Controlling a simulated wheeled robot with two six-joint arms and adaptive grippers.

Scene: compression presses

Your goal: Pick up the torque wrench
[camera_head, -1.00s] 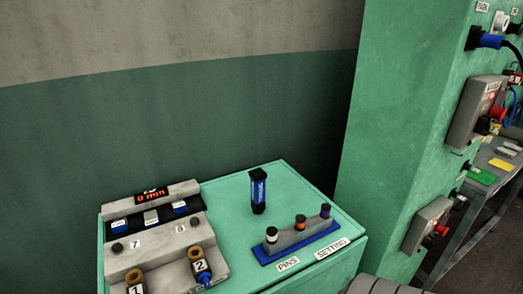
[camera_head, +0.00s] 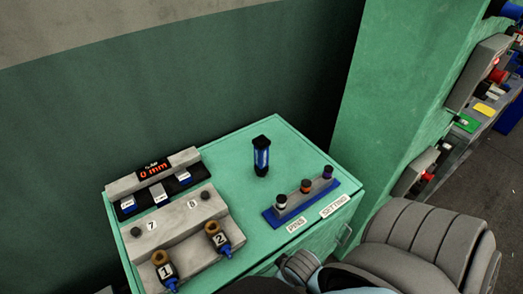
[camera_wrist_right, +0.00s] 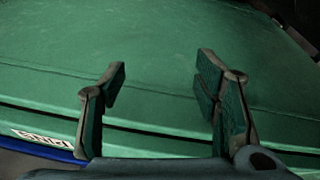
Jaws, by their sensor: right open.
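A blue and black cylinder (camera_head: 261,157) stands upright on the green cabinet top (camera_head: 235,185) in the head view; I take it for the torque wrench, as no other wrench shape shows. My right gripper (camera_wrist_right: 162,75) is open in the wrist view, its two fingers apart with nothing between them, over the green cabinet. The cylinder does not show in the wrist view. In the head view my right arm comes in at the bottom, and its fingers cannot be made out there. My left gripper is not in view.
A blue stand (camera_head: 301,203) with three pins sits right of the cylinder, by the PINS and SETTING labels. A green press column (camera_head: 400,90) rises at the right.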

